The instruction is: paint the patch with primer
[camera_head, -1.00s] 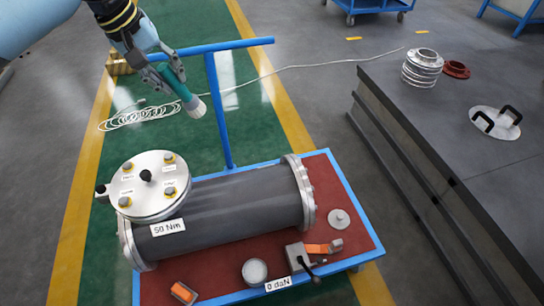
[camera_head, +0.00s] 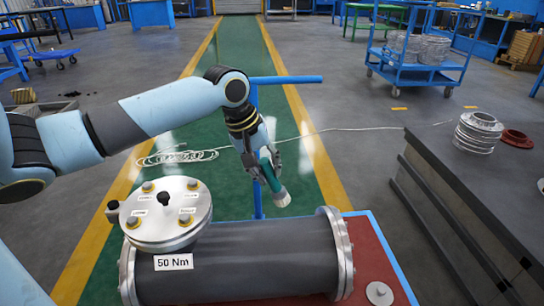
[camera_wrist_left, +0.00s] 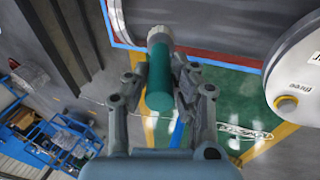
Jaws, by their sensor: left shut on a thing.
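My left gripper (camera_head: 262,165) is shut on the teal handle of a brush (camera_head: 270,172). The brush's pale bristle end (camera_head: 282,198) points down, and in the head view it appears just above the far edge of the dark grey shell (camera_head: 250,262), apart from it. In the left wrist view the gripper's fingers (camera_wrist_left: 160,82) clasp the teal handle (camera_wrist_left: 159,72), with the pale bristles (camera_wrist_left: 160,36) at the far end. The shell lies on its side on a cart with a red top (camera_head: 372,252). I cannot make out a patch on the shell. My right gripper is out of view.
A round bolted steel cover (camera_head: 168,222) sits at the shell's left end, beside a "50 Nm" label (camera_head: 173,262). The cart's blue push bar (camera_head: 290,79) stands behind the brush. A dark bench (camera_head: 470,200) with a stack of steel rings (camera_head: 478,130) is at right.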

